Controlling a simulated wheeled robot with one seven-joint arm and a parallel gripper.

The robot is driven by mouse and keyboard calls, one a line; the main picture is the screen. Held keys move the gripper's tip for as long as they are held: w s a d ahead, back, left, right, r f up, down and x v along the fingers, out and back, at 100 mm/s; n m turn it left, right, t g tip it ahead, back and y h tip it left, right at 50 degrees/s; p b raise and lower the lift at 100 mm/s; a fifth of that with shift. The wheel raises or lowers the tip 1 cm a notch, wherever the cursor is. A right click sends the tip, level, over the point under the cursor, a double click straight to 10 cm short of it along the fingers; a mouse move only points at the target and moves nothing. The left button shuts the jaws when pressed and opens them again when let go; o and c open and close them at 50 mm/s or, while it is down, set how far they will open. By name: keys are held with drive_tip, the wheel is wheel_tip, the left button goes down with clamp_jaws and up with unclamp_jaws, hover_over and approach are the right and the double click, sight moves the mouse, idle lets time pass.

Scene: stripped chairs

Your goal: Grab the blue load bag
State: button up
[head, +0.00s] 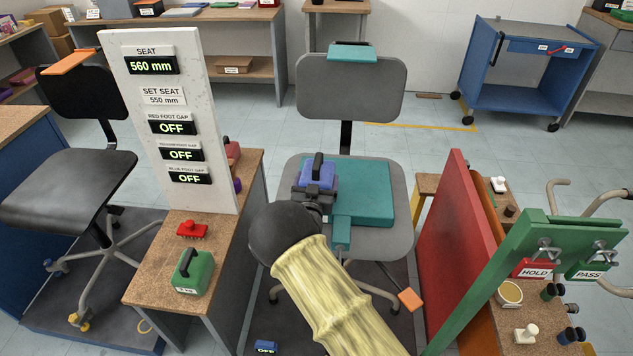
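The blue load bag (319,176), a blue-violet block with a dark handle on top, is on the seat of the grey chair (402,238), at the left part of a teal pad (365,195). My arm, in a pale yellow sleeve with a dark round joint, reaches in from below. My gripper (318,209) is a small dark shape just in front of the bag, mostly hidden behind the joint. I cannot tell whether it touches the bag or whether its fingers are open.
A bench (150,268) at left carries a green bag (194,271), a red block (192,229) and a white display panel (180,90). A red panel (455,250) and a green frame (530,255) stand close on the right. A black chair (68,185) is far left. Floor behind is open.

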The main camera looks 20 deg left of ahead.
sight(318, 163)
drive_tip(key=r, duration=0.9)
drive_tip(key=shift+w+d+r+p, duration=0.1)
drive_tip(key=shift+w+r+p, duration=0.1)
drive_tip(key=shift+r+p, duration=0.2)
drive_tip(key=shift+d+r, duration=0.1)
drive_tip(key=shift+r, duration=0.1)
drive_tip(key=shift+s, duration=0.1)
